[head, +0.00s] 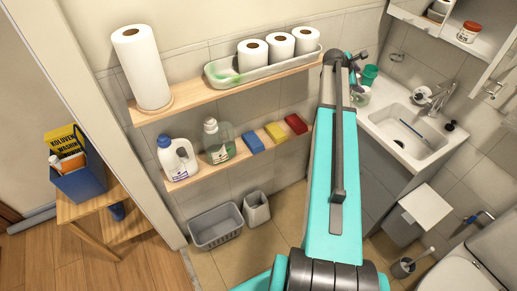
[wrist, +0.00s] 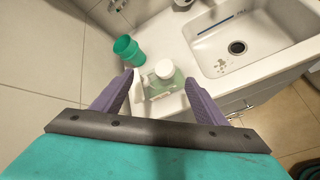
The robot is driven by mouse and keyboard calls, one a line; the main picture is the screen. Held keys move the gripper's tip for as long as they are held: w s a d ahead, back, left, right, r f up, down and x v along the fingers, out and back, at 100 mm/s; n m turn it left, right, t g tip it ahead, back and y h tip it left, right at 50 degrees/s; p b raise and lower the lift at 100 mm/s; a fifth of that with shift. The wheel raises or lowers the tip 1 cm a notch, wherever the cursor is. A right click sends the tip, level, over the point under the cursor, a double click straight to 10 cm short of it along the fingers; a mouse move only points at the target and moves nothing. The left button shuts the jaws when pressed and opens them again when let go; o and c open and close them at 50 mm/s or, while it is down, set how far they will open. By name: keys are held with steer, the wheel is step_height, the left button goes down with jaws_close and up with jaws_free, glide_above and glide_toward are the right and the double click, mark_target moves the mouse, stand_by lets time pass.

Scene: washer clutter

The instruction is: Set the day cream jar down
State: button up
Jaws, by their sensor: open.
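My gripper (wrist: 159,78) is open, with its two purple fingers spread above the near left corner of the sink counter. A container with a white round cap and pale green see-through body (wrist: 164,70) stands on the counter between and just beyond the fingertips; clear gaps show on both sides. It also shows in the head view (head: 362,97), beside the end of my arm. A white jar with a red lid (head: 468,32) stands in the wall cabinet at top right. No label is readable, so I cannot tell which is the day cream jar.
A green cup (wrist: 126,48) stands left of the capped container. The white sink (wrist: 250,40) with its counter lies to the right. A shelf with a tray of paper rolls (head: 262,69) is left of my arm. The counter's front edge is close.

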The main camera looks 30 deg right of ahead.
steer(key=s+a+f+m+g+y, duration=0.1)
steer(key=s+a+f+m+y, duration=0.15)
steer(key=a+f, duration=1.4)
steer(key=s+a+f+m+g+y, duration=0.1)
steer(key=s+a+f+m+y, duration=0.2)
steer(key=a+f, duration=1.35)
steer(key=s+a+f+m+g+y, duration=0.1)
steer(key=s+a+f, duration=0.3)
steer(key=s+a, duration=0.5)
steer(key=s+a+f+m+g+y, duration=0.2)
steer(key=s+a+f+m, duration=0.1)
steer(key=s+a, duration=0.6)
steer(key=s+a+f+m+g+y, duration=0.1)
steer(key=s+a+f+m+g, duration=0.1)
steer(key=s+a+f, duration=0.3)
steer(key=s+a, duration=0.4)
steer(key=a, duration=0.1)
steer(key=shift+a+y, duration=0.3)
steer(key=shift+y, duration=0.05)
steer(key=shift+s+f, duration=0.1)
steer(key=f+b, duration=0.5)
steer(key=shift+s+f+b, duration=0.1)
steer(key=shift+s+b, duration=0.1)
steer(key=shift+b, duration=0.1)
